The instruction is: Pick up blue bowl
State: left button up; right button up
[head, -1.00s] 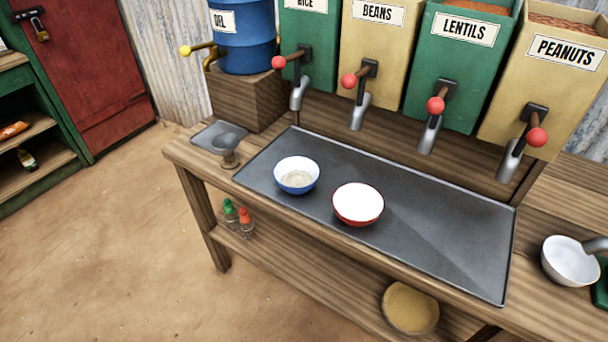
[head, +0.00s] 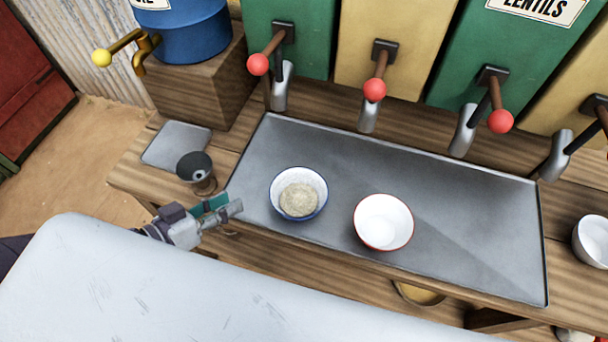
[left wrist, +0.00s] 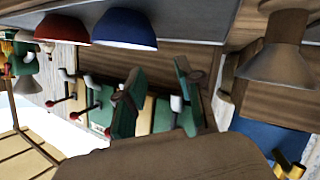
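The blue bowl (head: 300,176) is blue outside and white inside, with a beige grainy heap in it. It stands upright on the grey metal tray, left of a red-rimmed white bowl (head: 384,215). In the left wrist view the blue bowl (left wrist: 125,29) is at the top, beside the red bowl (left wrist: 62,26). My left gripper (head: 232,204) is at the tray's front left, left of the blue bowl and apart from it. In the left wrist view its two green-padded fingers (left wrist: 157,92) are spread with nothing between them. My right gripper is not in view.
The grey tray (head: 460,235) lies on a wooden counter. A dark funnel-shaped cup (head: 196,170) stands close to my left gripper. Dispensers with red-knobbed levers (head: 375,88) line the back. A white bowl (head: 593,240) is at the right edge. The tray's right half is clear.

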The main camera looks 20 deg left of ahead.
aim_at(277, 181)
pick_arm(q)
jog(key=x, duration=0.6)
jog(key=shift+w+d+r, duration=0.15)
jog(key=shift+w+d, duration=0.05)
jog(key=shift+d, duration=0.3)
jog(key=shift+w+d+f, duration=0.25)
jog(key=shift+w+d, duration=0.1)
jog(key=shift+w, duration=0.15)
jog(key=shift+w+d+f, duration=0.15)
jog(key=shift+w+d, duration=0.1)
jog(key=shift+w, duration=0.05)
jog(key=x, duration=0.4)
jog(key=shift+d+f, duration=0.1)
jog(key=shift+d, duration=0.15)
jog(key=shift+w+d+f, duration=0.1)
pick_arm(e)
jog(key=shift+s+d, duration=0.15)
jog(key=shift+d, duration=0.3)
pick_arm(q)
grip_shut()
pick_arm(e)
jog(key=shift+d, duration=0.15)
